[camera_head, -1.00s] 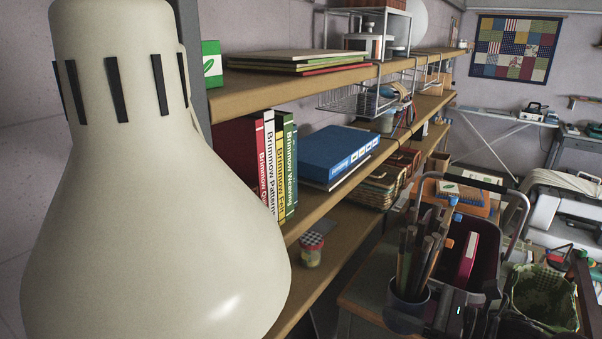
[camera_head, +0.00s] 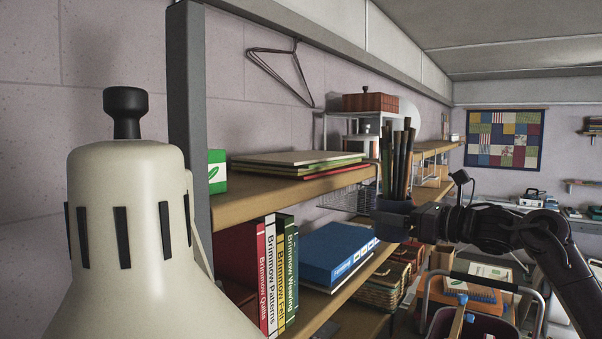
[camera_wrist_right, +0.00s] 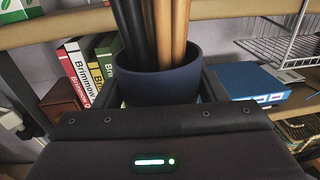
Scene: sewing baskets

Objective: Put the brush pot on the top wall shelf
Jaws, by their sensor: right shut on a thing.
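The brush pot (camera_head: 393,217) is a dark blue cup with several long brushes standing upright in it. My right gripper (camera_head: 408,218) is shut on it and holds it in the air in front of the shelves, near top-shelf height. In the right wrist view the pot (camera_wrist_right: 158,80) sits upright between the two fingers (camera_wrist_right: 158,92). The top wall shelf (camera_head: 262,197) carries a stack of thin books (camera_head: 295,160) and a green-and-white box (camera_head: 217,171). My left gripper is not in view.
A large cream lamp (camera_head: 140,230) fills the left foreground. Upright books (camera_head: 270,275) and a blue box (camera_head: 335,252) stand on the lower shelf. A wire basket (camera_head: 345,198) hangs under the top shelf. A wire rack (camera_head: 352,128) stands farther along it.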

